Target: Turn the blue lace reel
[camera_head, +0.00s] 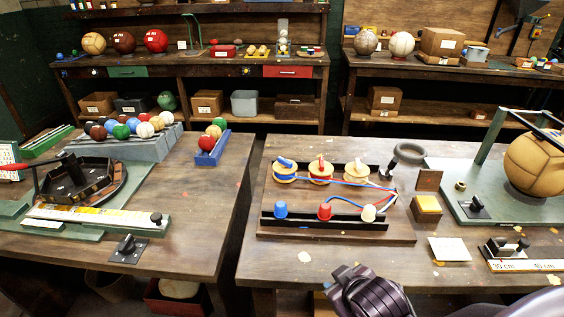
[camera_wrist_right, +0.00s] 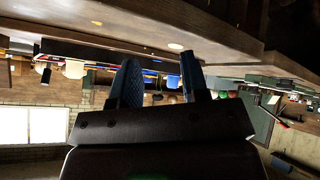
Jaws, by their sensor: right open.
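The blue lace reel (camera_head: 285,170), a pale spool with a blue top, stands at the left of the back row on the lace board (camera_head: 400,238) in the head view. Red-topped (camera_head: 320,172) and white-topped (camera_head: 361,176) reels stand beside it. Blue and red laces run right from the reels. My right gripper (camera_head: 352,278) is at the table's front edge, in front of the board and apart from the reels. In the right wrist view its two fingers (camera_wrist_right: 160,75) are spread and empty. That view is upside down and shows the reels unclearly. My left gripper is out of view.
A gap separates the left table (camera_head: 200,235).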

